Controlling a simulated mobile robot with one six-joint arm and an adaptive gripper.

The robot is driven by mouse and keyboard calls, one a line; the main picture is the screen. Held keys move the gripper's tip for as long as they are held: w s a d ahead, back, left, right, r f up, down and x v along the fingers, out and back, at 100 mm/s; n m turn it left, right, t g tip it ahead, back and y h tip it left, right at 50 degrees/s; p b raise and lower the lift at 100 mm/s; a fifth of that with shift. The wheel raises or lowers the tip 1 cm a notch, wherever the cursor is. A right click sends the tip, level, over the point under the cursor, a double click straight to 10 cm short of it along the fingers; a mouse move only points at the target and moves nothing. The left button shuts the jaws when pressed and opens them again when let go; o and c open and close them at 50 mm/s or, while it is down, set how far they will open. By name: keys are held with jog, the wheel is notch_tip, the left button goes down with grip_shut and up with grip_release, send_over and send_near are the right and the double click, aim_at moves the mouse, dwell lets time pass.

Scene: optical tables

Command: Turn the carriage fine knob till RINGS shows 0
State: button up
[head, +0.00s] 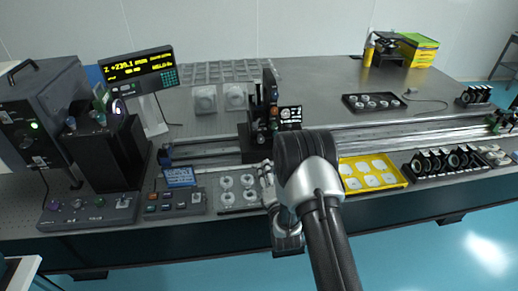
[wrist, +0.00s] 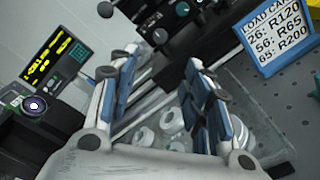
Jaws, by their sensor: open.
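The digital readout (head: 138,66) at the back left has yellow text; its top line looks like Z +236.1 mm. The smaller text, including any RINGS value, is too small to read. It also shows tilted in the wrist view (wrist: 52,62). The dark carriage (head: 258,125) stands upright on the rail. In the wrist view a round dark knob (wrist: 160,36) lies just beyond my fingertips, with another knob (wrist: 182,9) above it; I cannot tell which is the fine knob. My gripper (wrist: 163,65) is open and empty, its blue-padded fingers apart. My arm partly hides it in the head view.
A load card (wrist: 278,35) stands to the right in the wrist view. A clear tray of round pieces (head: 238,190) lies before the carriage. A yellow tray (head: 402,178) lies right of my arm. The rail (head: 205,150) runs across the table. A control box (head: 90,212) sits front left.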

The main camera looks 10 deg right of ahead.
aim_at(261, 141)
jog(key=w+b, duration=0.4)
jog(key=w, duration=1.3)
jog(key=shift+w, duration=0.25)
grip_shut()
